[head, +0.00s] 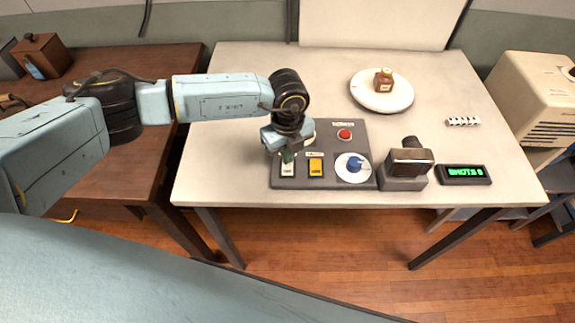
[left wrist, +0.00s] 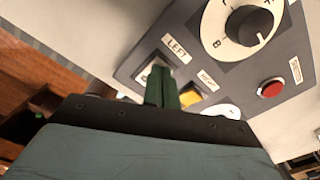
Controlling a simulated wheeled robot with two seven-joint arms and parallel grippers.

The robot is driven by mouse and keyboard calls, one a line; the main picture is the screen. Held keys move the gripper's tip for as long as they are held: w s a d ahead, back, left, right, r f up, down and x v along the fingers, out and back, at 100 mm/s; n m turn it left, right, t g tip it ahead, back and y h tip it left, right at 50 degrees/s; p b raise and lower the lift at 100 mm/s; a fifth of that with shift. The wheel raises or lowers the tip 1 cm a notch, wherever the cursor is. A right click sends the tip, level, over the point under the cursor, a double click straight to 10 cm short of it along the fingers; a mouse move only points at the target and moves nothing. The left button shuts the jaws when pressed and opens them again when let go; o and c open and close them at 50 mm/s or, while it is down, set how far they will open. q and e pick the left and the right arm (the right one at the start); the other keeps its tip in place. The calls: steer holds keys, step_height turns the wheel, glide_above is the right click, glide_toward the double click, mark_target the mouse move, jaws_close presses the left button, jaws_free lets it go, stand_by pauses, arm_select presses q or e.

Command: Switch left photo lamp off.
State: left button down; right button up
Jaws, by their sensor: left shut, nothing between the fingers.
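The grey control panel (head: 330,180) lies on the pale table. Its white rocker switch (head: 288,171) is at the front left corner. In the left wrist view this white switch (left wrist: 148,70) sits beside a label reading LEFT (left wrist: 177,50). My left gripper (head: 288,155) points down just over the white switch. Its green fingers (left wrist: 162,82) are shut, empty, and cover part of the switch; I cannot tell whether they touch it. The lamp is not seen, so its state is unclear. My right gripper is not in view.
A yellow switch (head: 315,167), blue knob (head: 355,164) and red button (head: 344,134) are on the panel. A black dial knob (left wrist: 249,27) shows there too. A camera-like device (head: 408,165), green display (head: 464,174) and plate with a bottle (head: 370,97) are on the table.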

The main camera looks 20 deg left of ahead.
arm_select(q)
steer(key=shift+f, duration=0.2)
steer(key=shift+r, duration=0.15)
step_height(320, 180, up, 7)
steer(key=p, duration=0.5)
steer(key=shift+p, duration=0.35)
